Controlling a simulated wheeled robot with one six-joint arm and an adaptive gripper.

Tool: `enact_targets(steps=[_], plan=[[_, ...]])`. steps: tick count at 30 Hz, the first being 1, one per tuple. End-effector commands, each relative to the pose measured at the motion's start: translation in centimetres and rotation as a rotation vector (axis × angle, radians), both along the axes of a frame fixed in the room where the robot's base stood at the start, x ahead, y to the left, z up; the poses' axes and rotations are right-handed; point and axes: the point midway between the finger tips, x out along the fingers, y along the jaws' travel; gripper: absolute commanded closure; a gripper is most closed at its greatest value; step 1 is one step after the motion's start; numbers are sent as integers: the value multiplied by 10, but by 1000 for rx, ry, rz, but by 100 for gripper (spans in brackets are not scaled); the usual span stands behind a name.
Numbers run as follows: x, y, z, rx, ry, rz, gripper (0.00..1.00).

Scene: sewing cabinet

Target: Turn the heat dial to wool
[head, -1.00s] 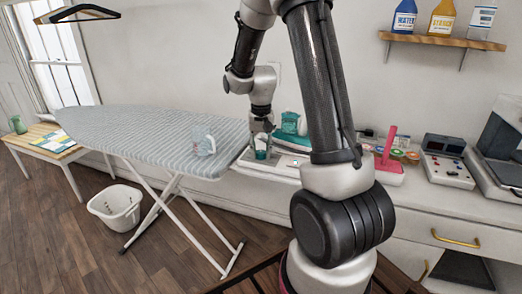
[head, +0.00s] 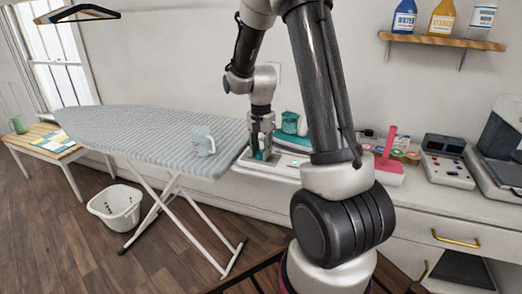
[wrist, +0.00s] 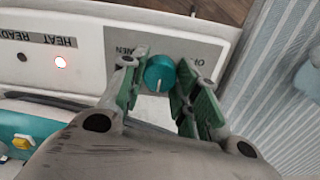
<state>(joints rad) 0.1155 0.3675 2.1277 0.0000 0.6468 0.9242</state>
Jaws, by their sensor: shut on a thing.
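The teal heat dial (wrist: 160,73) sits on a grey plate on the white panel (wrist: 100,20). Its white pointer mark faces the bottom of the wrist view. My gripper (wrist: 160,84) is shut on the dial, one green-padded finger on each side. In the head view my gripper (head: 262,150) is down at the white station, and the dial cannot be made out clearly.
A teal iron (head: 290,123) stands just behind my gripper. The striped ironing board (head: 150,135) lies close on the left, with a pale cup-like object (head: 203,146). A pink object (head: 389,155) is farther right.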

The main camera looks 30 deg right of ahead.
Motion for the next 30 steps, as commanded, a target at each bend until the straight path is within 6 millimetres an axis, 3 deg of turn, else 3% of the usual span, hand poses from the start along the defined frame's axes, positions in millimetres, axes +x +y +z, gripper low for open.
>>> enact_targets(steps=[9, 10, 13, 23, 26, 30], plan=[[1, 0, 1, -1, -3, 0, 93], [1, 0, 1, -1, -3, 0, 64], [1, 0, 1, -1, -3, 0, 46], [1, 0, 2, 0, -1, 0, 46], [1, 0, 11, 0, -4, 1, 46], [2, 0, 38, -1, -6, 0, 46]])
